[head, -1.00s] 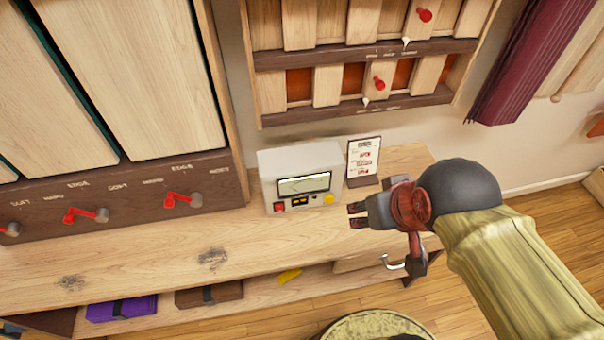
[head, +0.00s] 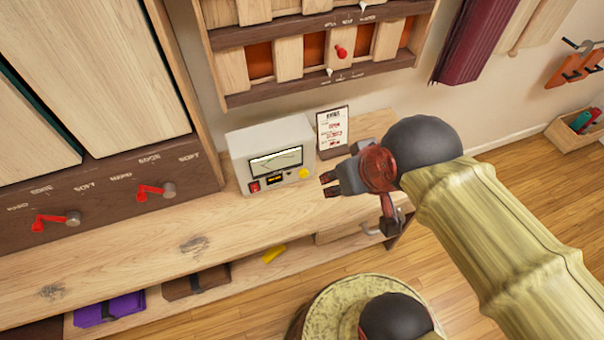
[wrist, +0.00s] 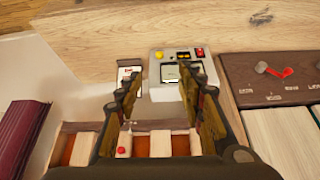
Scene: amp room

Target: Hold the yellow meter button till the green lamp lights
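A cream meter box (head: 240,157) stands on the wooden bench, with a dial window on its sloping face. The yellow button (head: 304,174) is at the right end of its lower front row; in the wrist view the yellow button (wrist: 159,55) is at the top left of the box (wrist: 210,72). No green light shows on the box. My gripper (head: 328,184) is just right of the yellow button, apart from it as far as I can tell. In the wrist view my gripper (wrist: 162,88) has its two fingers spread with nothing between them.
A red switch (head: 254,186) and a small display (head: 275,180) share the box's front. A printed card (head: 333,132) stands behind my gripper. A cabinet (head: 90,190) with red levers is at left. A shelf below holds a purple bundle (head: 110,308). Bare bench (head: 200,225) lies in front.

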